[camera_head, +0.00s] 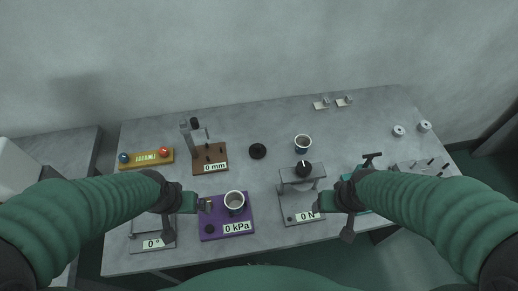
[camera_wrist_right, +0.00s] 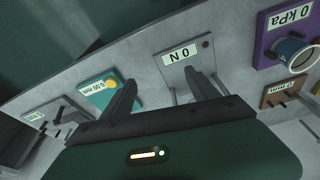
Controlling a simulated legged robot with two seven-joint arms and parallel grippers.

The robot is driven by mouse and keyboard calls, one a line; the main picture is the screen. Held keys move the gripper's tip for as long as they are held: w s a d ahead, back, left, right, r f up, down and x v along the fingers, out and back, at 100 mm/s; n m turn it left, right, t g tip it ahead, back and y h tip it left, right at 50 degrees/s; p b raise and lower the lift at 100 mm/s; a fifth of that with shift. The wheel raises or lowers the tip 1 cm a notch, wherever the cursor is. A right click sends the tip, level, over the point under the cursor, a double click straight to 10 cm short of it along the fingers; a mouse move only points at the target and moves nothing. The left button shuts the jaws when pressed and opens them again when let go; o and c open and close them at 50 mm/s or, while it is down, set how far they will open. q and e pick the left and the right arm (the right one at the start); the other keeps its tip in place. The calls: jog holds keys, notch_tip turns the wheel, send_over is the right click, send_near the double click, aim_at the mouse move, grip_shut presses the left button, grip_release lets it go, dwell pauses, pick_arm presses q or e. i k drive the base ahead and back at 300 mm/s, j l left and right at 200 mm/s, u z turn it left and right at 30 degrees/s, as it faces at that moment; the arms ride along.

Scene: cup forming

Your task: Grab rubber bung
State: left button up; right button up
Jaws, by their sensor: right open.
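A black round piece (camera_head: 257,151) lies on the grey table between the brown 0 mm gauge and a blue-and-white cup; it may be the rubber bung, but it is too small to be sure. My left gripper (camera_head: 183,218) is above the front left of the table, between the 0° device and the purple 0 kPa device, with its fingers apart. My right gripper (camera_head: 335,217) is open and empty, right of the grey 0 N device (camera_head: 303,193). Its spread fingers (camera_wrist_right: 160,90) show in the right wrist view. Both grippers are apart from the black piece.
A cup (camera_head: 234,202) stands on the purple device (camera_head: 211,226); another cup (camera_head: 303,144) stands farther back. The brown gauge (camera_head: 211,163) has an upright post. A yellow button box (camera_head: 146,158) is at left, a teal device (camera_wrist_right: 107,91) at right.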

aim_at(257, 151)
jog(key=i+l+u, duration=0.1)
jog(key=u, duration=0.3)
jog(key=i+l+u, duration=0.1)
jog(key=l+u, duration=0.15)
jog(key=u, duration=0.15)
jog(key=l+u, duration=0.2)
jog(key=u, duration=0.2)
jog(key=i+l, duration=0.05)
